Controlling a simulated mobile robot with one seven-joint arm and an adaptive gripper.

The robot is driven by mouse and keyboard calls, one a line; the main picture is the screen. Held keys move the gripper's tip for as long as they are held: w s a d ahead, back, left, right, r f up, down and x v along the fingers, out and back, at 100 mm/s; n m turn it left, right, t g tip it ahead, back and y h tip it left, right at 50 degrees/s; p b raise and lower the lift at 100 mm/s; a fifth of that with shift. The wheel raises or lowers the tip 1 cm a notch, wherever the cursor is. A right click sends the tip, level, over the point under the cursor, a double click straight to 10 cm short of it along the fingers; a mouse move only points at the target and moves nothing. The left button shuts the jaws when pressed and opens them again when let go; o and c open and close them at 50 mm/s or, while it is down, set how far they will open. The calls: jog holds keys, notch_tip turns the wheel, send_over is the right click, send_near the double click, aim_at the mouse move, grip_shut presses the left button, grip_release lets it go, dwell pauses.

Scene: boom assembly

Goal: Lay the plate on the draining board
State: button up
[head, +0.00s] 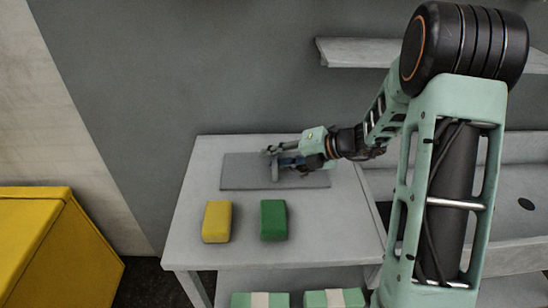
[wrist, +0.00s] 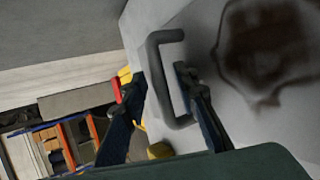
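A flat dark grey rectangle (head: 240,178) lies on the light grey table in the head view. No round plate can be made out. My gripper (head: 273,165) is low over this rectangle and hides part of it. In the wrist view, the fingers of my gripper (wrist: 160,82) stand apart. They are on either side of one bar of a grey U-shaped handle (wrist: 158,72), with a gap visible beside the bar.
A yellow block (head: 216,222) and a green block (head: 273,220) stand on the table in front of the rectangle. A yellow cabinet (head: 50,240) is at the left. A sink unit (head: 500,190) with a dark hole is at the right, below a wall shelf (head: 350,54).

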jog(key=shift+d+r, duration=0.2)
jog(key=shift+r, duration=0.05)
jog(key=p+v, duration=0.1)
jog(key=v, duration=1)
jog(key=shift+s+d, duration=0.15)
jog(key=shift+r, duration=0.1)
